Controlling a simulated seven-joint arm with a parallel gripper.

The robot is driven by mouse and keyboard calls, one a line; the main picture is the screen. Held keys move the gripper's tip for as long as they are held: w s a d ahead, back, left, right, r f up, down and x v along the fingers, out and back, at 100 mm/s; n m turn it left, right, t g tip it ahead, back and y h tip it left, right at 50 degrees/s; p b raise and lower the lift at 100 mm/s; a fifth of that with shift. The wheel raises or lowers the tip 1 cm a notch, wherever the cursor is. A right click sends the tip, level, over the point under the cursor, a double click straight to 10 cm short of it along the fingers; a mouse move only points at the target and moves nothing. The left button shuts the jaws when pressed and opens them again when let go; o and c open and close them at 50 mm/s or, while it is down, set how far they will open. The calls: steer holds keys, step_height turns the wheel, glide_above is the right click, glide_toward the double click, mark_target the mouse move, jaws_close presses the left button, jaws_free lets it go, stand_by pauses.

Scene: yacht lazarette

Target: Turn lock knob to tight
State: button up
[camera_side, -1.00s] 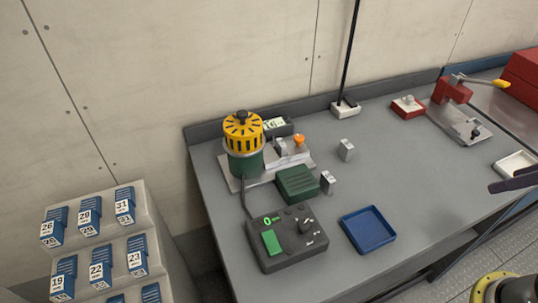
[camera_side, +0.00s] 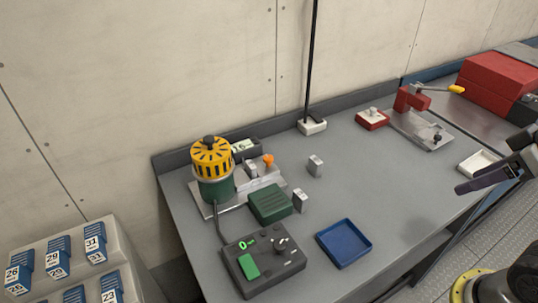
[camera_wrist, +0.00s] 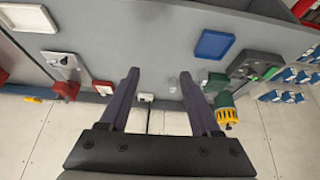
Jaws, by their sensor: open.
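An orange knob (camera_side: 268,160) stands on a metal fixture plate beside a yellow-and-green motor (camera_side: 213,172). I cannot tell which knob is the lock knob, and no "tight" marking is readable. My gripper (camera_side: 482,182) is at the right edge of the side view, far from both knobs. In the wrist view my gripper (camera_wrist: 158,75) is open and empty, its two dark fingers spread over the bench.
A blue tray (camera_side: 344,243), a green ribbed block (camera_side: 270,203) and small metal blocks (camera_side: 315,166) lie around the motor. A red lever press (camera_side: 412,100), white tray (camera_side: 478,163) and red box (camera_side: 497,80) stand right. The bench middle is clear.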

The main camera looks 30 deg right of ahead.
steer(key=w+a+r+n+y, duration=0.1)
steer(key=w+a+r+n, duration=0.3)
steer(key=w, duration=0.6)
steer(key=w+a+r+n+y, duration=0.1)
steer(key=w+a+r+n, duration=0.1)
steer(key=w+r, duration=0.55)
steer(key=n+g+y, duration=0.1)
steer(key=n+g, duration=0.1)
steer(key=n, duration=0.1)
glide_above(269, 157)
steer(key=s+d, duration=0.4)
step_height(269, 157, down, 14)
steer(key=x, duration=1.3)
steer(key=shift+s+a+f, duration=0.15)
steer(key=shift+s+f, duration=0.1)
steer(key=shift+f, duration=0.2)
jaws_close()
